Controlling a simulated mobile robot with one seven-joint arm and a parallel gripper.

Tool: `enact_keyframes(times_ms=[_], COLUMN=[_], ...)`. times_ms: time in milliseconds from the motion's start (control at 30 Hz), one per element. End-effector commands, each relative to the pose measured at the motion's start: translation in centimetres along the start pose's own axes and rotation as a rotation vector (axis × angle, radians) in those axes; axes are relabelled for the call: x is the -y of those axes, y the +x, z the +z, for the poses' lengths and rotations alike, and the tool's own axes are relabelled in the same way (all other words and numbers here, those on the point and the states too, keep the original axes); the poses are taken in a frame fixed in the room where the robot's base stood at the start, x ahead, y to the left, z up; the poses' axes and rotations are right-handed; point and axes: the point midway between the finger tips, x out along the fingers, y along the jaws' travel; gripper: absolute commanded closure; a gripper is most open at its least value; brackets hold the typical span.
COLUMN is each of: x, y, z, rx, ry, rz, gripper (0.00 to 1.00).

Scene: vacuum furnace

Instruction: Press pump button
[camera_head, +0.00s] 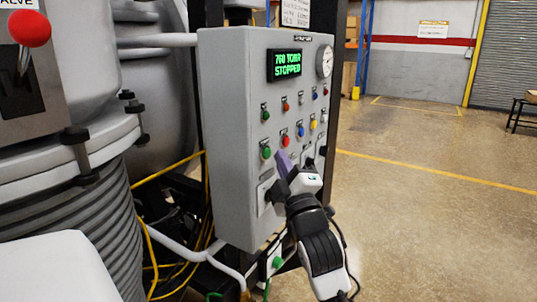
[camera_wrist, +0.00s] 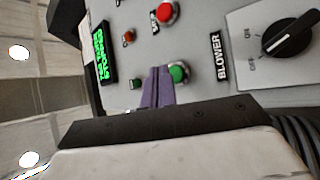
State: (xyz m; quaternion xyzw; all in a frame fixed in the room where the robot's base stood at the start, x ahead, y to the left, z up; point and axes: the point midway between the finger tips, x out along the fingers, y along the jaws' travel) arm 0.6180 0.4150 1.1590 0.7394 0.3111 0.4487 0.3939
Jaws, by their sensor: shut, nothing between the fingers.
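The grey control panel (camera_head: 222,122) faces my arm, with a green-lit display (camera_head: 286,64) reading 760 TORR STOPPED. A larger green button (camera_head: 266,153) sits at its lower left, with a larger red button (camera_head: 285,141) up to its right; which one is the pump button I cannot read. My gripper (camera_head: 281,155) has purple fingers, shut and empty, at the panel's lower part. In the wrist view the fingertips (camera_wrist: 158,72) are just beside the green button (camera_wrist: 178,73), overlapping its edge in the picture. Whether they touch it I cannot tell. The red button (camera_wrist: 166,13) is also clear there.
A black BLOWER knob (camera_wrist: 290,40) is near the gripper in the wrist view. Several smaller coloured buttons and a round gauge (camera_head: 324,61) are on the panel. The furnace with a red-knobbed lever (camera_head: 29,28) stands left. Yellow cables hang between. The floor right is open.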

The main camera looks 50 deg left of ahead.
Motion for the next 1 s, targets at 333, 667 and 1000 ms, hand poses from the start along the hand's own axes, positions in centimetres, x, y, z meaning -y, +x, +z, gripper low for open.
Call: enact_keyframes(times_ms=[333,667,1000], x=[0.46,0.44,0.62], y=[0.59,0.61,0.85], z=[-0.46,-0.45,-0.63], rx=[-0.001,0.000,0.000], ry=[0.000,0.000,0.000], rz=[0.000,0.000,0.000], gripper=[1.00,1.00,1.00])
